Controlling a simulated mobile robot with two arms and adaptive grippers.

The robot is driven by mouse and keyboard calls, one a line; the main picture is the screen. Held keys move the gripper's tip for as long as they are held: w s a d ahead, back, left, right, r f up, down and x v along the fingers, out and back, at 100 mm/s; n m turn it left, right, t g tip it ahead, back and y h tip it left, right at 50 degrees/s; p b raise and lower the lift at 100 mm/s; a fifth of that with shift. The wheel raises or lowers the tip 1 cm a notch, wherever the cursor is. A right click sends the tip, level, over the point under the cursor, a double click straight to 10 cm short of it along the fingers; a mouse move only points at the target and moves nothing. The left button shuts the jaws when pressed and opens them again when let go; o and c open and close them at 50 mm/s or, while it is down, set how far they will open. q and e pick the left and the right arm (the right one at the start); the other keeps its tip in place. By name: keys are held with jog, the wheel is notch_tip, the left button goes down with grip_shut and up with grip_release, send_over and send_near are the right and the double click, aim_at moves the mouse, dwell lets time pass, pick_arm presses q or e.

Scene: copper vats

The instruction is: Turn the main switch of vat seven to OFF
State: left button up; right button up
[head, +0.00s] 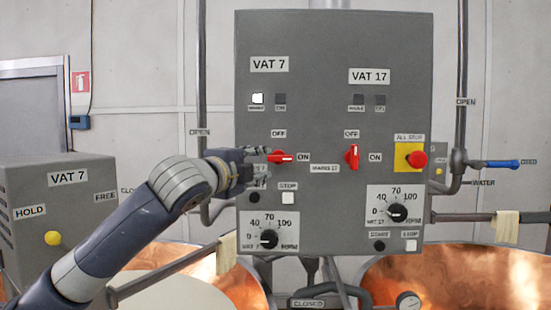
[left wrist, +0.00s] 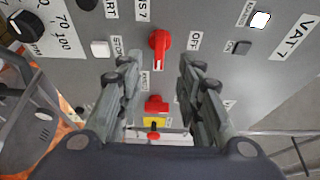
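The red main switch of vat 7 (head: 284,157) is on the grey control panel, under the VAT 7 label. Its handle lies level, towards ON; OFF is above it. It also shows in the left wrist view (left wrist: 160,50), which is turned sideways. My left gripper (head: 264,164) is at the switch's left side in the head view, one finger higher and one lower. In the left wrist view its fingers (left wrist: 160,72) are spread, with the switch beyond and between their tips. Nothing is held. I cannot tell whether a finger touches the switch. My right gripper is not in view.
The similar vat 17 switch (head: 352,157) is to the right, upright at OFF. A red stop button (head: 416,159) on yellow is farther right. Dials and small buttons are below. A grey VAT 7 box (head: 66,210) stands left; copper vats (head: 470,285) are below.

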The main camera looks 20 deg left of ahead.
aim_at(276, 159)
pick_arm(q)
jog(key=w+p, duration=0.1)
jog(key=w, duration=0.2)
jog(key=w+d+p, duration=0.1)
jog(key=w+p, duration=0.1)
jog(key=w, duration=0.1)
jog(key=w+p, duration=0.2)
jog(key=w, duration=0.2)
jog(key=shift+d, duration=0.15)
jog(key=c, duration=0.6)
jog(key=shift+s, duration=0.1)
grip_shut()
